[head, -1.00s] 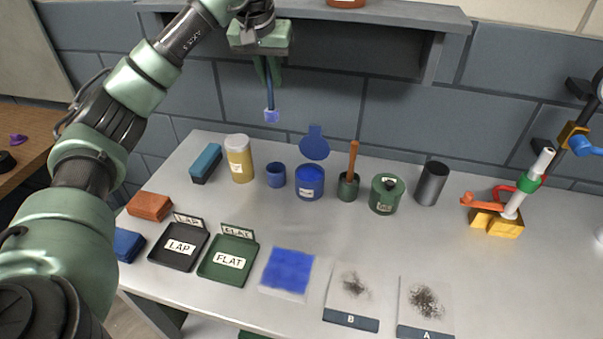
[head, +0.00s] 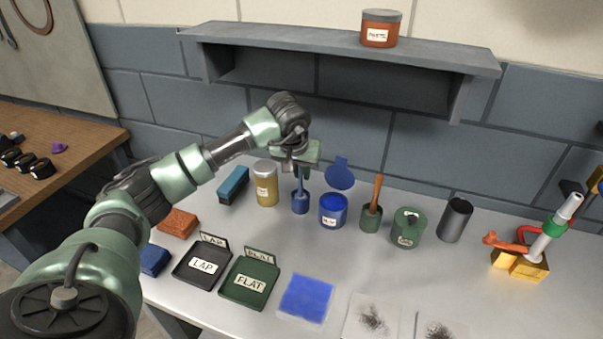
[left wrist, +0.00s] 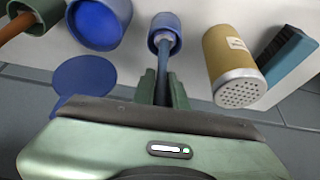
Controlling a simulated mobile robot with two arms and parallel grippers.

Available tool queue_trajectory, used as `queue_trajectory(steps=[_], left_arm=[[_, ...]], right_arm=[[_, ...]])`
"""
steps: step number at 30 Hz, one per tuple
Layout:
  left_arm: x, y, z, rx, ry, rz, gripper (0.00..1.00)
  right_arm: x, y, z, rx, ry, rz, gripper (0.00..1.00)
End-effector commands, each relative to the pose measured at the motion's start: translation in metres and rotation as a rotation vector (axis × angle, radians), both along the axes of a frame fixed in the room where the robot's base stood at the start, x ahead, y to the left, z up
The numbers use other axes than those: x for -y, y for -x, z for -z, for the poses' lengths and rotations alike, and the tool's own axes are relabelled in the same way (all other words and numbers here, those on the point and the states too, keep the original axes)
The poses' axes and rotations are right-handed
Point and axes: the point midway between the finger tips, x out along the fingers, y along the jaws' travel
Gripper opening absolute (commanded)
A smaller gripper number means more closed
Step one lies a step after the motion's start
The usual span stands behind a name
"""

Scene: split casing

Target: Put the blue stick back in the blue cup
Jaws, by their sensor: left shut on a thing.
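The blue stick (head: 298,184) is upright, its lower end in the mouth of the small blue cup (head: 300,205). My left gripper (head: 302,171) is shut on the stick's upper part, just above the cup. In the left wrist view the stick (left wrist: 162,58) runs from between the fingers to the cup (left wrist: 164,20), its pale end within the rim. Whether it touches the cup's bottom is hidden. The cup stands upright on the table. My right gripper is not in view.
A yellow shaker (head: 266,186) stands left of the cup, and a blue jar (head: 333,212) with a raised round lid (head: 340,173) stands right. A green cup (head: 371,218) holds a brown-handled stick. The grey shelf (head: 340,48) is above and behind.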

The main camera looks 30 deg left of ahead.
Motion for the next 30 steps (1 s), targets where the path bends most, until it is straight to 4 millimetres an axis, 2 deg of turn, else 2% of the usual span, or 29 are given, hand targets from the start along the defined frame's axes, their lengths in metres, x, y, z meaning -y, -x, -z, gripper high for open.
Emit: queue_trajectory(steps=[4,15,16,18,30], left_arm=[[0.000,0.000,0.013,0.000,0.000,0.000,0.00],[0.000,0.000,0.018,0.001,0.000,0.001,0.00],[0.000,0.000,0.017,0.001,0.000,0.001,0.19],[0.000,0.000,0.017,0.001,0.000,0.001,0.35],[0.001,0.000,0.011,0.001,0.000,0.001,0.35]], right_arm=[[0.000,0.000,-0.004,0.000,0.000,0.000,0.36],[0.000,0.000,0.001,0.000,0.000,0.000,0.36],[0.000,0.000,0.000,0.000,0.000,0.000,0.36],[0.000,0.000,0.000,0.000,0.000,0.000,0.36],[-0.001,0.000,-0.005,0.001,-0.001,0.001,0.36]])
